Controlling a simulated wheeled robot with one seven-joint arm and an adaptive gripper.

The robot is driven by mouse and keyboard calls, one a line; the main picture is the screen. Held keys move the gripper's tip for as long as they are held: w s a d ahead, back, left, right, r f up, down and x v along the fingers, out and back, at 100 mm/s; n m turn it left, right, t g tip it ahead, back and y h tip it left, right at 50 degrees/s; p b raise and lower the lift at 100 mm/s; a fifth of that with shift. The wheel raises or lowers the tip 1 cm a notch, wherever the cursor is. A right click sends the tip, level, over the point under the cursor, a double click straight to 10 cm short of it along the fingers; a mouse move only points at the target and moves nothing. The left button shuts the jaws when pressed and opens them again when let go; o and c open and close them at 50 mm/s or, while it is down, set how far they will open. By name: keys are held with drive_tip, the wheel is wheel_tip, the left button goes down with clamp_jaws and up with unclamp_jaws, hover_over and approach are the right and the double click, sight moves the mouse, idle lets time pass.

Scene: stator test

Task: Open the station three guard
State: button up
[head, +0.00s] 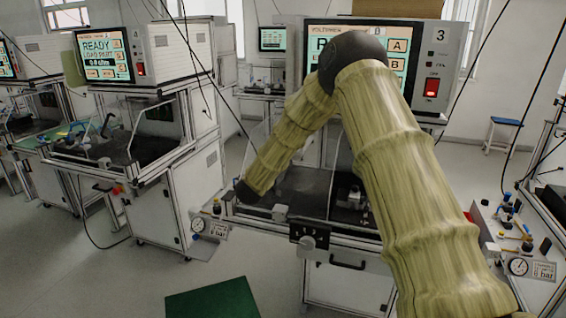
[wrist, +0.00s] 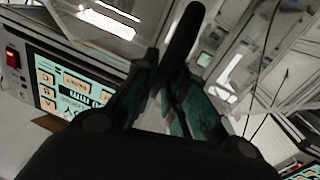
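Station three stands at centre right in the head view, with its screen box marked 3 (head: 440,50) partly behind my arm. Below it is its clear guard (head: 300,182), a see-through panel over a dark work area; my arm hides much of it, so its exact position is hard to tell. A black block with a round knob (head: 308,238) sits at the front edge. My arm's dark end (head: 246,192) is at the guard's left side in this view; its fingers do not show clearly there. In the wrist view my gripper (wrist: 168,75) has teal-padded fingers angled inward, with a dark rounded bar (wrist: 184,32) between or beyond them; contact is unclear.
Another station (head: 105,55) with a lit READY screen stands to the left. A gauge (head: 198,225) is on the station's left front, another gauge (head: 517,266) at right. A green mat (head: 212,302) lies on the floor. A blue stool (head: 505,125) stands back right. Cables hang overhead.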

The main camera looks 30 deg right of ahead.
drive_tip(key=o, duration=0.4)
drive_tip(key=shift+o, duration=0.2)
drive_tip(key=v, duration=1.2)
drive_tip(key=shift+f, duration=0.15)
drive_tip(key=s+a+f+n+y, duration=0.2)
drive_tip(key=s+a+f+y, duration=0.3)
drive_tip(key=f, duration=0.6)
drive_tip(key=s+a+f+n+g+y, duration=0.1)
drive_tip(key=s+a+f+n+y, duration=0.15)
drive_tip(key=s+f, duration=0.7)
drive_tip(key=s+a+f+n+y, duration=0.3)
drive_tip(key=f, duration=1)
drive_tip(key=s+a+f+g+y, duration=0.1)
drive_tip(key=s+a+f+g, duration=0.1)
drive_tip(key=s, duration=0.9)
drive_tip(key=s+a+f+n+g+y, duration=0.1)
drive_tip(key=s+f+g, duration=0.3)
drive_tip(key=s, duration=0.8)
drive_tip(key=s+a+f+n+g+y, duration=0.1)
drive_tip(key=s+f, duration=0.5)
drive_tip(key=s, duration=0.6)
drive_tip(key=shift+a+g+y, duration=0.85)
drive_tip(key=shift+a+g, duration=0.05)
drive_tip(key=shift+a, duration=0.25)
